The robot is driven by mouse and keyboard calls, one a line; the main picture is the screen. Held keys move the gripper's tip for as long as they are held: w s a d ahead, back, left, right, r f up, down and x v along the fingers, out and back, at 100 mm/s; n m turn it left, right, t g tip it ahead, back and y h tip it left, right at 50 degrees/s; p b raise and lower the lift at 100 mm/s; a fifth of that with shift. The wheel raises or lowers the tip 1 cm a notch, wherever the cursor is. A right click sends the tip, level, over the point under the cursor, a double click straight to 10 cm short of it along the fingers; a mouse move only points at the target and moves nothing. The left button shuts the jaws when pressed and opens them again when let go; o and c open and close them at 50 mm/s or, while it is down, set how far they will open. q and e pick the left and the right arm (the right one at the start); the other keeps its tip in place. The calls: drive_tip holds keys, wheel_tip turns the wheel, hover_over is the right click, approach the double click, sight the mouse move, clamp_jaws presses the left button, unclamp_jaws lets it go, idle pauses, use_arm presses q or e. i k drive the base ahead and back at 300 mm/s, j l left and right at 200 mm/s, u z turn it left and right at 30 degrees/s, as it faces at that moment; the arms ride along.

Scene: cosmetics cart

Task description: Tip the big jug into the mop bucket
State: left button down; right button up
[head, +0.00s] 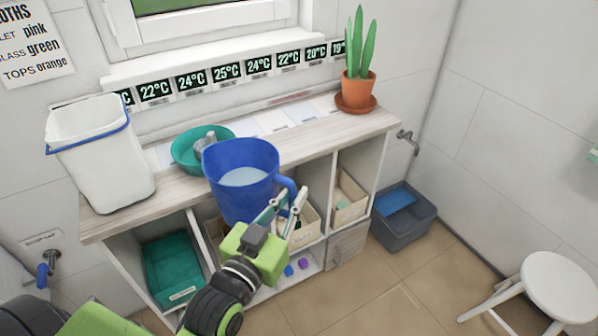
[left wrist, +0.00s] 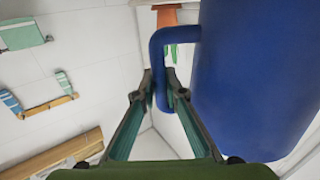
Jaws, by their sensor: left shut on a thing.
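The big blue jug (head: 243,180) is upright, with pale liquid visible inside. My left gripper (head: 289,205) is shut on its handle, at the right side of the jug. In the left wrist view, the two fingertips (left wrist: 165,92) sit on either side of the blue handle (left wrist: 157,62), and the jug body (left wrist: 252,80) fills the right side. The jug appears in front of the shelf unit's top. A grey bucket (head: 405,232) with something blue inside stands on the floor to the right, under a wall tap. My right gripper is not in view.
A white stool (head: 555,285) is at the lower right. The floor between stool and bucket is clear.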

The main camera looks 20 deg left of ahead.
sight(400, 215)
drive_tip(key=i+l+z, duration=0.35)
drive_tip(key=i+z, duration=0.4)
drive_tip(key=i+l+z, duration=0.1)
drive_tip(key=i+z, duration=0.25)
